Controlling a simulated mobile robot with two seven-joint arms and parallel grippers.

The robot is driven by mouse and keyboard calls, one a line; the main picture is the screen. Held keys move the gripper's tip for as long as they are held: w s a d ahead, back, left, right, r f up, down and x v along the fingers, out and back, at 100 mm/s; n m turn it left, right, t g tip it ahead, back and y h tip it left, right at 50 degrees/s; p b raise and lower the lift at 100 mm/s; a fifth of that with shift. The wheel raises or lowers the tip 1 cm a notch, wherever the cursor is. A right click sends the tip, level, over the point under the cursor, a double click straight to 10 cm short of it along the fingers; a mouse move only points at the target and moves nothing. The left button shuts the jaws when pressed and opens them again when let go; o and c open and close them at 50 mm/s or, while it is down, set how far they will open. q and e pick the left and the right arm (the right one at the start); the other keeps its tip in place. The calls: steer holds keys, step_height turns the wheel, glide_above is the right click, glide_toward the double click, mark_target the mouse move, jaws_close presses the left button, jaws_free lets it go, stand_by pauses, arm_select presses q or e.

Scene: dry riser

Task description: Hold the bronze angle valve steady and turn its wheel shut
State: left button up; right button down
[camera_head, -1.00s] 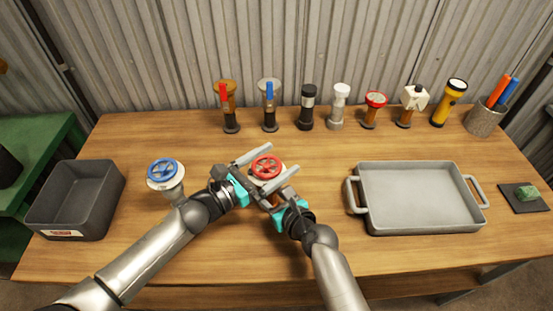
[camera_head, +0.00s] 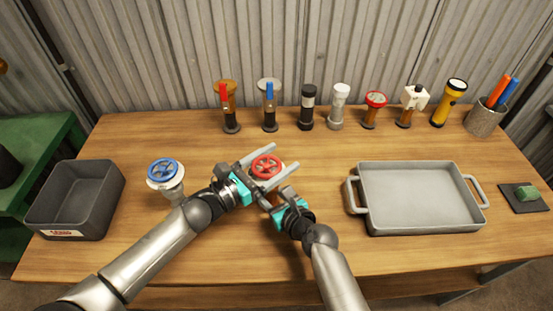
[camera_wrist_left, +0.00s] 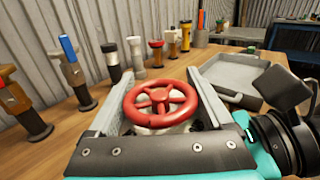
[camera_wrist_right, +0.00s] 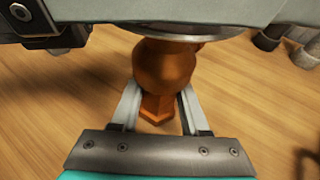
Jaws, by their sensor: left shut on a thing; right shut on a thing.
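The bronze angle valve stands upright mid-table. Its red wheel (camera_head: 266,167) is on top in the head view and shows large in the left wrist view (camera_wrist_left: 160,98). My left gripper (camera_head: 284,158) is shut on the wheel, with one long grey finger along each side of the rim. My right gripper (camera_wrist_right: 159,95) is shut on the valve's orange-brown body (camera_wrist_right: 165,70) below the wheel, a finger on each side. A pale plate-like part hides the valve's top in the right wrist view. In the head view my grippers hide most of the body.
A second valve with a blue wheel (camera_head: 163,171) stands left, near a dark grey bin (camera_head: 107,195). A grey tray (camera_head: 474,217) lies right. Several valves and fittings, a yellow flashlight (camera_head: 449,103) and a pen cup (camera_head: 483,121) line the back. Bare wood lies between the back row and my grippers.

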mark_target(252, 172)
arm_select(q)
steer(key=shift+s+d+m+g+h, duration=0.1)
steer(key=shift+s+m+g+h, duration=0.1)
steer(key=shift+m+g+h, duration=0.6)
steer(key=shift+s+d+m+g+h, duration=0.15)
steer(key=shift+m+g+h, duration=0.25)
steer(key=shift+m+g, duration=0.65)
steer(key=shift+n+g, duration=0.25)
steer(key=o, duration=1.1)
steer(key=shift+o, duration=0.2)
steer(key=shift+a, duration=0.1)
steer(key=v, duration=1.2)
steer(key=shift+f, duration=0.1)
